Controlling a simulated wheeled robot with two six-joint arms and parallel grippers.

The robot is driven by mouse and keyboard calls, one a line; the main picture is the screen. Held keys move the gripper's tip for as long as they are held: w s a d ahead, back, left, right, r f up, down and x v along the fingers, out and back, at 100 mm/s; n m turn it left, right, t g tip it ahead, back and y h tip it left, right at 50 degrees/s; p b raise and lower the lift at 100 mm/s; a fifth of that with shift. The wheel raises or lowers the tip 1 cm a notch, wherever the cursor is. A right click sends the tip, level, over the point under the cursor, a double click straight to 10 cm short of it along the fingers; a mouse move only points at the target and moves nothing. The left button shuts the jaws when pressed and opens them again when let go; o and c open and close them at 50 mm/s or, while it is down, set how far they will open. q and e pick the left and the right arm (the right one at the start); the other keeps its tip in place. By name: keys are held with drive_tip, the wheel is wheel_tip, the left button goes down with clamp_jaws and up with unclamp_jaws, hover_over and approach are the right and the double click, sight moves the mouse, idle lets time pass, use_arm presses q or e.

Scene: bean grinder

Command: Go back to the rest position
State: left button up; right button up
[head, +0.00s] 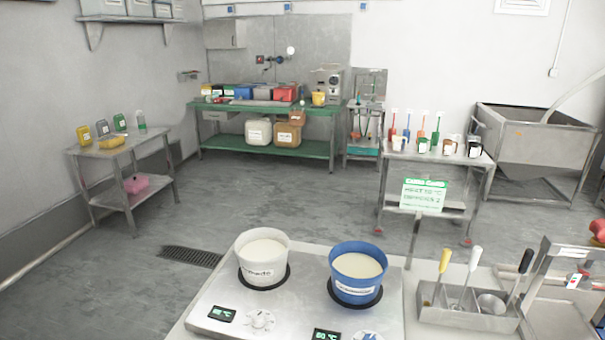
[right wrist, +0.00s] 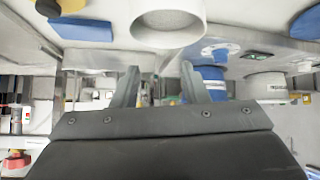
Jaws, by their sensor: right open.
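My right gripper (right wrist: 160,80) shows only in the right wrist view. Its two dark fingers stand apart with nothing between them. Neither arm shows in the head view, and my left gripper is in no view. In the head view a white pot (head: 252,270) and a blue pot (head: 353,289), both with pale contents, stand on a steel double hotplate (head: 290,310). The right wrist view is upside down and also shows the blue pot (right wrist: 207,83) and the white pot (right wrist: 264,88), beyond and to the right of the fingers.
A steel holder (head: 468,318) with several handled tools stands right of the hotplate. A pale round vessel (right wrist: 167,22) is at the top of the right wrist view. Carts, a green bench (head: 265,150) and a large steel vat (head: 535,140) stand farther back. The grey floor between is open.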

drive_tip(key=s+f+g+h, duration=0.1)
drive_tip(key=s+f+g, duration=0.2)
drive_tip(key=s, duration=0.6)
drive_tip(key=s+f+g, duration=0.2)
drive_tip(key=s+g, duration=0.1)
drive_tip(key=s, duration=0.7)
wheel_tip(320, 180, down, 25)
drive_tip(key=d+g, duration=0.1)
drive_tip(key=s+a+f+g, duration=0.1)
drive_tip(key=s+f, duration=1.3)
drive_tip(key=f, duration=0.1)
drive_tip(key=shift+s+a+f+m+y, duration=0.2)
drive_tip(key=shift+f+m+y, duration=0.1)
drive_tip(key=shift+f+m, duration=0.1)
